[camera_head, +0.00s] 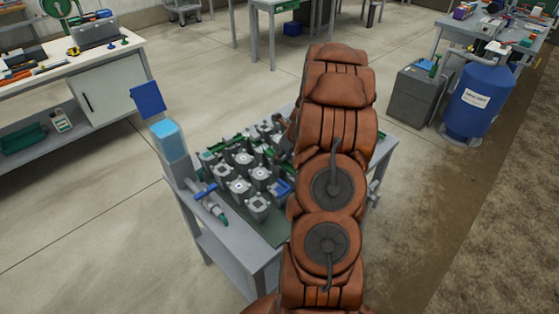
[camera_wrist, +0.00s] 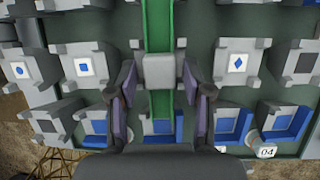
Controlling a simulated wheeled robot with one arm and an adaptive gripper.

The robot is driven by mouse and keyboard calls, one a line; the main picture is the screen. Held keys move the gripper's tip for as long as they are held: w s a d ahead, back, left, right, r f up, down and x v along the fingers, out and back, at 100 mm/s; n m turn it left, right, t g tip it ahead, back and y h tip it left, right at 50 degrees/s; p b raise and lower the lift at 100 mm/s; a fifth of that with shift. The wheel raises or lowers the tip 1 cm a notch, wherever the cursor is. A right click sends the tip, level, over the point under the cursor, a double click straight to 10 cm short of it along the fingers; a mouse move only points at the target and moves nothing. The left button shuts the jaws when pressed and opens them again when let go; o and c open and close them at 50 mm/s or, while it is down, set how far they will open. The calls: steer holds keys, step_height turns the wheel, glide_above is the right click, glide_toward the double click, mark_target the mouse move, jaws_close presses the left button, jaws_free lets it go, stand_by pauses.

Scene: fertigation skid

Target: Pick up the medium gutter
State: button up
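A green gutter (camera_wrist: 158,22) runs up and down through the middle of the wrist view, with a grey block (camera_wrist: 160,72) across it. I cannot tell its size from these frames. My gripper (camera_wrist: 160,82) is open, with one finger on each side of the gutter and block. A gap shows between each finger and the gutter. The gutter's lower end is near a blue-marked grey holder. In the head view my arm covers my gripper and part of the workbench.
Several grey holders with white or blue marks (camera_wrist: 237,65) stand close around my fingers on a green board. A label reading 04 (camera_wrist: 265,151) lies lower right. In the head view the bench (camera_head: 238,252) carries a blue-handled valve (camera_head: 206,200); a blue tank (camera_head: 478,100) stands right.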

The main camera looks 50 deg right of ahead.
mark_target(284, 162)
jaws_close()
stand_by(0.3)
steer(key=shift+r+b, duration=0.35)
steer(key=shift+r, duration=0.4)
steer(key=shift+b+v, duration=0.4)
steer(key=shift+v, duration=0.7)
steer(key=s+a+r+b, duration=0.1)
steer(key=s+a+b, duration=0.2)
steer(key=s, duration=1.1)
steer(key=shift+s+a+r+b, duration=0.2)
steer(key=shift+s+b, duration=0.1)
steer(key=shift+s, duration=0.1)
